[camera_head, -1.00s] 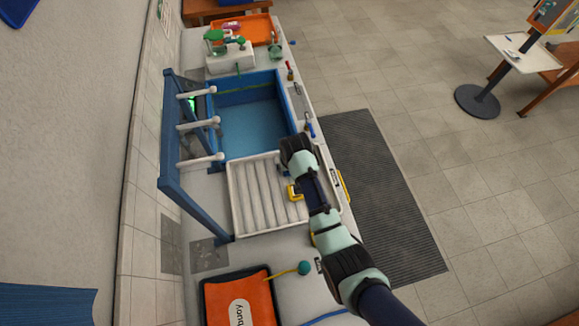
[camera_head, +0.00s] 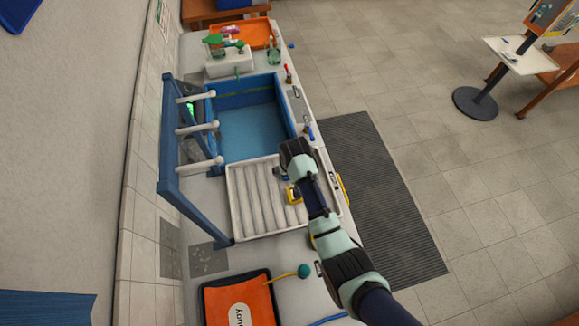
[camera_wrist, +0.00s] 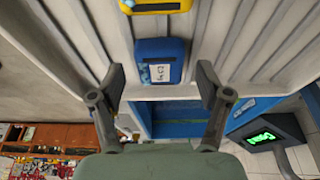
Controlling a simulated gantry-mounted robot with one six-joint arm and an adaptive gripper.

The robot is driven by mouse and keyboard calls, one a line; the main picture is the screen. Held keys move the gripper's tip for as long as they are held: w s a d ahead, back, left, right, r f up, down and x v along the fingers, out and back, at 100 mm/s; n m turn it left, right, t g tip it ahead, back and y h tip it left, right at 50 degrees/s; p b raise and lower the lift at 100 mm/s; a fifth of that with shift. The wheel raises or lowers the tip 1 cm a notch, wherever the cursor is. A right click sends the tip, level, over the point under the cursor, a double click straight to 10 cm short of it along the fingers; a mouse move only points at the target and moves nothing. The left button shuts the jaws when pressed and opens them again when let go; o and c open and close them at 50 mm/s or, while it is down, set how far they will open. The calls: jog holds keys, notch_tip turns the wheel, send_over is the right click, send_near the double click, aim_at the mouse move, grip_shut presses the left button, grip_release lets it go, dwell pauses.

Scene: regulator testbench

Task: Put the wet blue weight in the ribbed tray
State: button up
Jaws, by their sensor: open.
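The blue weight (camera_wrist: 161,62) has a white label and lies on the ribs of the pale ribbed tray (camera_wrist: 221,45), near its rim. In the wrist view my gripper (camera_wrist: 160,78) is open, with one finger on each side of the weight and a gap on both sides. The ribbed tray (camera_head: 250,205) shows there beside the sink. A yellow weight (camera_wrist: 155,5) lies in the same tray and also shows in the head view (camera_head: 293,195).
The blue sink (camera_head: 250,125) adjoins the tray, with a blue rack (camera_head: 170,140) with white pegs along its wall side. An orange mat (camera_head: 240,303) lies nearer, with a teal-ended yellow tool (camera_head: 303,271). An orange tray (camera_head: 255,32) sits at the far end.

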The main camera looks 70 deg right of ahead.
jog(key=v, duration=1.1)
jog(key=shift+r, duration=0.25)
